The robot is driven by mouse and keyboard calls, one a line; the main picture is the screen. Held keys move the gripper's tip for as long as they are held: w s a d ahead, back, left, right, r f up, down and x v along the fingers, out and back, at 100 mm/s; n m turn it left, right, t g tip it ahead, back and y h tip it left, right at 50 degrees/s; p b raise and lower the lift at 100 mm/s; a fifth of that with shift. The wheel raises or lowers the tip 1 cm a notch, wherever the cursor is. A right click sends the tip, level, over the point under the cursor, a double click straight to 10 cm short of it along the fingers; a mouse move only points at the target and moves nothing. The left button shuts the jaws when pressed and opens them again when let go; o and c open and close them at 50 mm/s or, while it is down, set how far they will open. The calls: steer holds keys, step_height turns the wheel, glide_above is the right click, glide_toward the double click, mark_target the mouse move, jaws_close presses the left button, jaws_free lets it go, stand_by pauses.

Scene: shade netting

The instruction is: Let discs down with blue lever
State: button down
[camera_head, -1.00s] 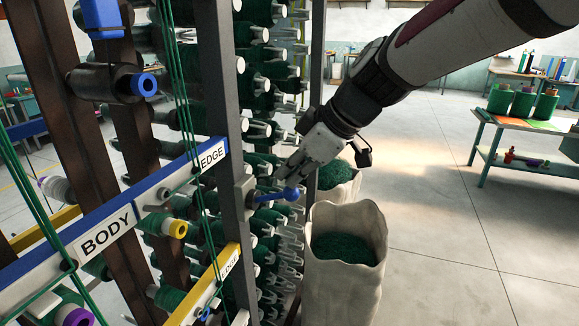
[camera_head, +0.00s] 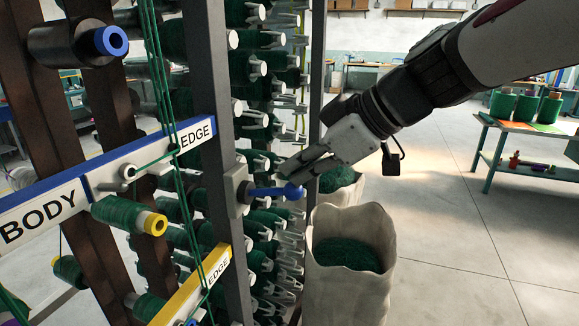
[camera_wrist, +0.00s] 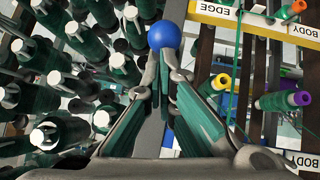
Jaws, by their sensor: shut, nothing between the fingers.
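The blue lever (camera_head: 272,192) sticks out to the right from a grey mount on the rack's upright, about level, with a round blue ball at its end. My gripper (camera_head: 284,172) is shut and empty, its fingertips just above the lever near the ball. In the wrist view the ball (camera_wrist: 164,36) shows just beyond my gripper's fingertips (camera_wrist: 165,62); I cannot tell whether they touch. A small grey round fitting (camera_head: 127,172), perhaps a disc, sits on the blue-edged EDGE/BODY bar (camera_head: 105,168) with green threads passing by. Whether discs are raised or lowered cannot be told.
A yellow EDGE bar (camera_head: 190,290) sits lower on the rack. Many green bobbins (camera_head: 258,125) on pegs fill the space behind the upright. Pale sacks of green material (camera_head: 345,253) stand below my gripper. Clear floor lies right, up to a table (camera_head: 530,165) with green spools.

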mark_target(301, 188)
steer(key=shift+s+d+f+t+y+b, duration=0.15)
steer(key=shift+f+y+b, duration=0.35)
steer(key=shift+b, duration=1.6)
steer(key=shift+w+d+f+t+y+b, duration=0.1)
steer(key=shift+d+f+t+y+b, duration=0.35)
steer(key=shift+b, duration=1.65)
steer(key=shift+s+d+f+y+b, duration=0.1)
steer(key=shift+f+y+b, duration=0.5)
steer(key=shift+b, duration=1.5)
steer(key=f+b, duration=0.1)
steer(key=b, duration=0.3)
steer(key=f+y+b, duration=0.1)
steer(key=b, duration=0.4)
steer(key=f+t+y+b, duration=0.1)
steer(key=b, duration=0.3)
steer(key=shift+s+d+f+y+b, duration=0.2)
steer(key=shift+d+f+y+b, duration=0.05)
steer(key=shift+d+f+b, duration=0.05)
steer(key=shift+f+b, duration=0.4)
steer(key=shift+b, duration=1.05)
steer(key=shift+r, duration=0.15)
